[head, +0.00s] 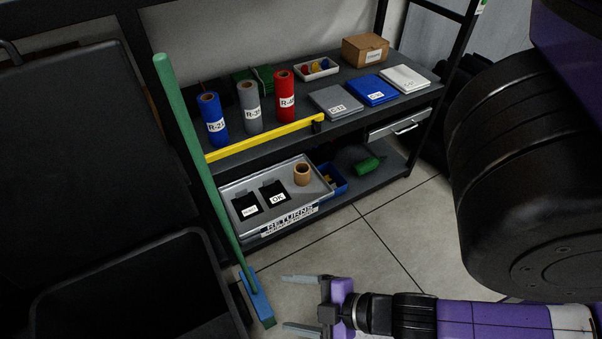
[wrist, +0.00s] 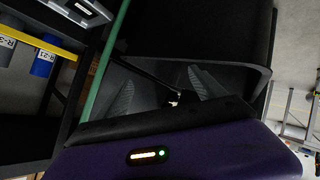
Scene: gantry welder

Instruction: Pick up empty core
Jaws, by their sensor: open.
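The empty core, a short brown cardboard tube (head: 302,174), stands upright in the right part of the grey returns tray (head: 232,188) on the lower shelf in the head view. My gripper (head: 287,304) is open and empty at the bottom of the head view, below and in front of the shelf, well apart from the core. Its fingers point left. The wrist view shows the fingers against a black bin; the core cannot be made out there.
A green broom (head: 200,150) leans in front of the shelf's left end. A black bin (head: 130,290) stands at lower left. A yellow bar (head: 265,138) runs along the upper shelf edge above the tray. Labelled rolls stand on the upper shelf. The floor (head: 385,235) before the shelf is clear.

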